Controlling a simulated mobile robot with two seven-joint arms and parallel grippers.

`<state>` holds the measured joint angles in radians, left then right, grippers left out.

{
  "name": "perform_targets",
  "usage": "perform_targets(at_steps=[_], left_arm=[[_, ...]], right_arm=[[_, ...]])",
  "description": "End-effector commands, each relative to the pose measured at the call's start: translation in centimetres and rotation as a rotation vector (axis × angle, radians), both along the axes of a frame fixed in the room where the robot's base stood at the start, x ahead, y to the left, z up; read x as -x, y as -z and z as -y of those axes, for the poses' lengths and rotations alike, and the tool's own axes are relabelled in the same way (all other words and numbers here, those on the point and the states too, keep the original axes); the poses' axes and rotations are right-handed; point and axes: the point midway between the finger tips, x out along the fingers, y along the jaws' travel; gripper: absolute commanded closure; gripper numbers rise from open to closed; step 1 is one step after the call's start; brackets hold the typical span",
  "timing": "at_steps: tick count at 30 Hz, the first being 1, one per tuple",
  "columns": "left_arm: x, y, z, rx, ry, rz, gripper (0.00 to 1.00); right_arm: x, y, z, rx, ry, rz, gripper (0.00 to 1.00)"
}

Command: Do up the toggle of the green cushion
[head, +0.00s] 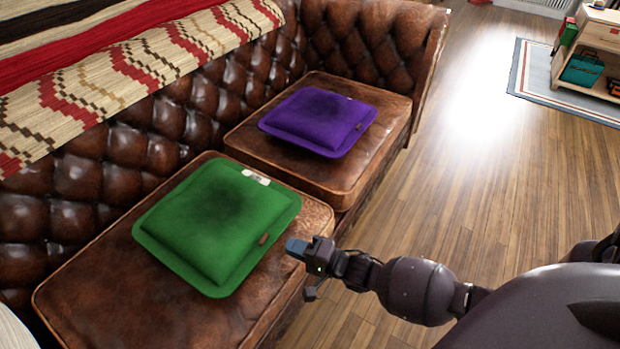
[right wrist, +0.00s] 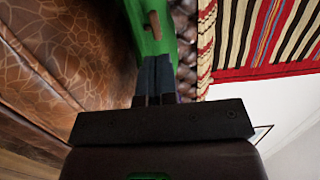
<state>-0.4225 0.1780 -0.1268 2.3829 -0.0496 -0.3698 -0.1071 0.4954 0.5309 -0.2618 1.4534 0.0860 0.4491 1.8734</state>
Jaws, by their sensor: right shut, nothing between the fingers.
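The green cushion (head: 215,220) lies flat on the near seat of the brown leather sofa. Its small brown toggle (head: 264,239) is on the side facing my right arm. A white tag (head: 256,177) shows at its far edge. My right gripper (head: 294,246) is shut and empty, just right of the cushion and pointing towards the toggle side. In the right wrist view the shut fingers (right wrist: 155,72) point at the green cushion (right wrist: 166,44), with the toggle (right wrist: 155,25) just beyond the tips. My left gripper is not in view.
A purple cushion (head: 318,121) lies on the far seat (head: 240,140). A striped patterned blanket (head: 130,70) drapes over the sofa back. Open wooden floor (head: 490,190) lies to the right, with a rug (head: 535,75) and a shelf unit (head: 605,85) at the far right.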

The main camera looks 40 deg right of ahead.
Motion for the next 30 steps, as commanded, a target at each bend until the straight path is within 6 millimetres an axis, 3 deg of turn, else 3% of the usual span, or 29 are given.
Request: perform_targets(at_steps=[6,12,30], left_arm=[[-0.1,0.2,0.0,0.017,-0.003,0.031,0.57],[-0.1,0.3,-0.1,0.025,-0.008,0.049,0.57],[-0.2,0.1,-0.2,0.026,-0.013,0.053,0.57]], right_arm=[[-2.8,0.4,-1.6,-0.002,0.001,-0.005,1.00],[-4.2,0.2,-2.3,-0.002,0.000,-0.003,1.00],[-4.3,0.0,-2.1,0.000,0.000,0.000,1.00]])
